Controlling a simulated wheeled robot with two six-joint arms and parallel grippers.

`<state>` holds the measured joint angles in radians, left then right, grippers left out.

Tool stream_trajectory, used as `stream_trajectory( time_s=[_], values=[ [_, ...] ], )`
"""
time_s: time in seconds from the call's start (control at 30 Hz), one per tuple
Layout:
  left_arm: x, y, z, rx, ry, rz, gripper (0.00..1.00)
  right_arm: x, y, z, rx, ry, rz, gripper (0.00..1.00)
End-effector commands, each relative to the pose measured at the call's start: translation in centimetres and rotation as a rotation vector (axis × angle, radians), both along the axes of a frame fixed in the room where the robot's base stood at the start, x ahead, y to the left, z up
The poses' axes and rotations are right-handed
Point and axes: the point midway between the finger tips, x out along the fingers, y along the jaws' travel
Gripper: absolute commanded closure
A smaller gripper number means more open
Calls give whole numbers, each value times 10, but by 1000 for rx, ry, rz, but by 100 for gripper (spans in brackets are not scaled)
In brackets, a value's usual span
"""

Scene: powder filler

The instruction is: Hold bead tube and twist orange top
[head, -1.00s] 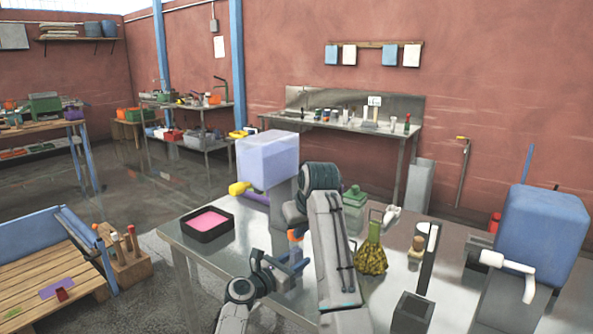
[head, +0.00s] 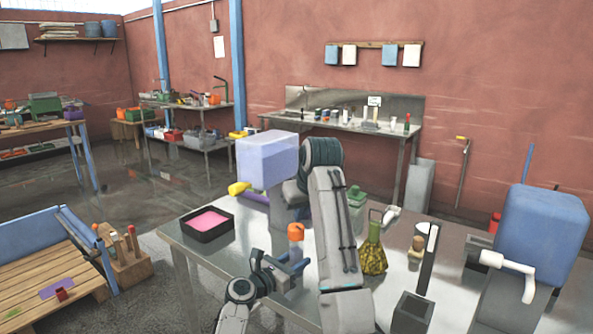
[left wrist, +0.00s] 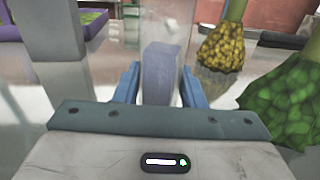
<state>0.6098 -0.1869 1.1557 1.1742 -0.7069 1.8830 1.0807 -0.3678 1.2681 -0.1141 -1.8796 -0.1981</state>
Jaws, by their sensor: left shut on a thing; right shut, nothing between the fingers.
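The bead tube (head: 296,246), clear with an orange top (head: 296,230), stands upright near the table's left middle. My left gripper (head: 296,267) is shut on the tube's lower part, its blue fingers on either side. In the left wrist view the clear tube (left wrist: 160,70) shows between the fingers, with a greyish lilac content; its top is out of that view. My right gripper (head: 300,213) is above and apart from the orange top, shut with nothing held. Its fingertips are small and partly hidden by my right arm.
A black tray with pink content (head: 208,224) lies to the left. A filler with a translucent lilac tank (head: 267,160) and yellow spout stands behind. A yellow-green bag (head: 373,248), a green jar (head: 356,200) and a dark open box (head: 412,312) stand to the right.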

Motion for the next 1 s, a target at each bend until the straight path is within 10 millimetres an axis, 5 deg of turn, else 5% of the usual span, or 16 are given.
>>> stream_trajectory(
  time_s=[0.43,0.47,0.57,1.0],
  values=[
    [0,0,0,0,0,1,91,0,0,7,0,2,-1,100],
    [0,0,0,0,0,1,59,0,0,7,0,2,-1,100],
    [0,0,0,0,0,1,40,0,0,7,0,2,-1,100],
    [-7,8,-1,1,1,1,38,0,0,6,0,1,-1,100]
  ],
)
